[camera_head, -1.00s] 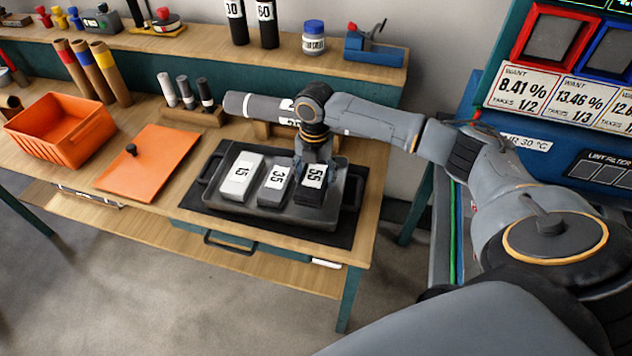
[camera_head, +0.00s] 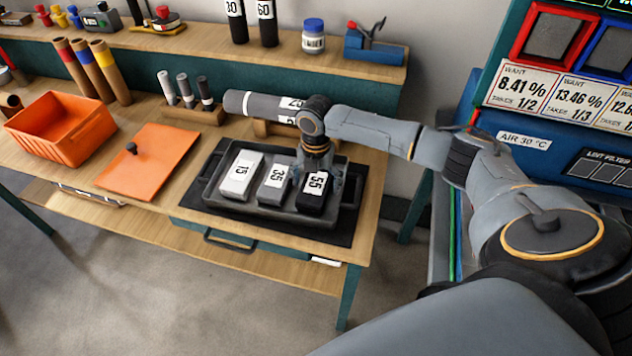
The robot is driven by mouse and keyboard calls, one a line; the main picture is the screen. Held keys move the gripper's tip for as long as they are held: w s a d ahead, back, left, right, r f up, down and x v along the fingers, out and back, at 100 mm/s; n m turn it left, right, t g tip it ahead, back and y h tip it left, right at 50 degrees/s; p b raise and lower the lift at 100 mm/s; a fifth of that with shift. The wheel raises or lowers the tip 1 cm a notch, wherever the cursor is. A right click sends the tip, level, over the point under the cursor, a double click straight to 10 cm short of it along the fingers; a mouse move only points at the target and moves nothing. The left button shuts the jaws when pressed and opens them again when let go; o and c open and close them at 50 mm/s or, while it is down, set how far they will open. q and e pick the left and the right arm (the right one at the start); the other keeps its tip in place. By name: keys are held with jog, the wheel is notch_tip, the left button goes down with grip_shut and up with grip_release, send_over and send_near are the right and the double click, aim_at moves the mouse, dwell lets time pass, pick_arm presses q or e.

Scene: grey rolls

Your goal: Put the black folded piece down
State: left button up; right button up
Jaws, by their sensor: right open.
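The black folded piece (camera_head: 311,201), with a white label reading 55, lies in the right part of a dark tray (camera_head: 262,213). To its left in the tray lie a grey piece (camera_head: 272,188) labelled 35 and a pale piece (camera_head: 238,184) labelled 15. My right gripper (camera_head: 320,176) points down at the back end of the black piece, with its fingers open. The fingers are small and partly blend with the tray, so I cannot tell whether they touch the piece. My left gripper is out of view.
An orange lid (camera_head: 150,163) and an orange bin (camera_head: 62,130) are on the bench to the left. Behind the tray, a large grey roll (camera_head: 255,105) rests on a wooden stand. A rack (camera_head: 191,116) holds several small rolls.

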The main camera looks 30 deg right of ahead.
aim_at(316, 182)
notch_tip(316, 182, up, 12)
jog(key=shift+r+b, duration=0.2)
jog(key=shift+b, duration=0.2)
